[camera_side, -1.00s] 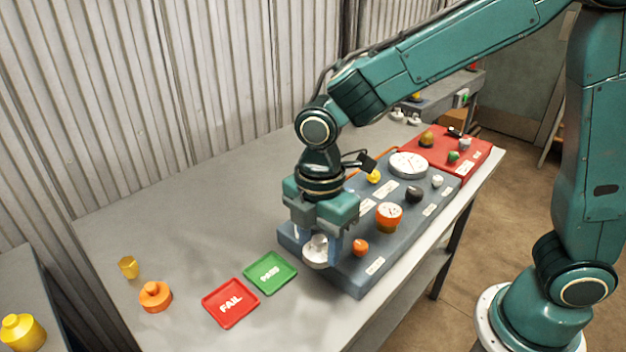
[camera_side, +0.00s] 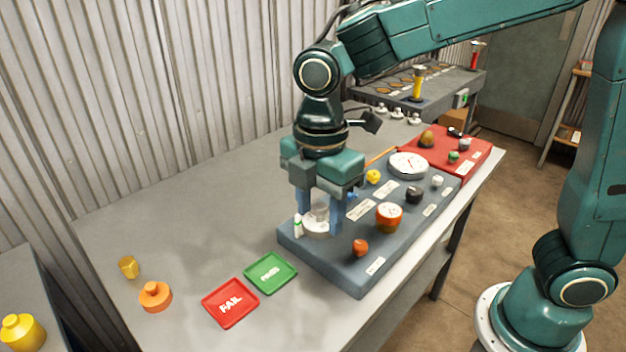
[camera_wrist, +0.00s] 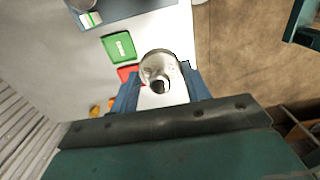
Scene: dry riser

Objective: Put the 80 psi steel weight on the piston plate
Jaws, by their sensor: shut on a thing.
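The steel weight (camera_side: 316,224) is a pale metal disc with a narrower knob on top. My gripper (camera_side: 320,222) is shut on it, one blue finger on each side, and holds it upright by the near left end of the grey panel (camera_side: 350,278). In the wrist view the weight (camera_wrist: 158,64) sits between the fingers of my gripper (camera_wrist: 160,85). Its 80 psi marking is not readable. I cannot make out the piston plate for certain; the weight and fingers cover part of the panel.
The panel carries an orange gauge (camera_side: 389,216), a red-orange knob (camera_side: 360,247) and a large white dial (camera_side: 408,164). A small white-and-green upright part (camera_side: 297,227) stands close to the left finger. Green PASS (camera_side: 270,273) and red FAIL (camera_side: 231,303) trays lie in front.

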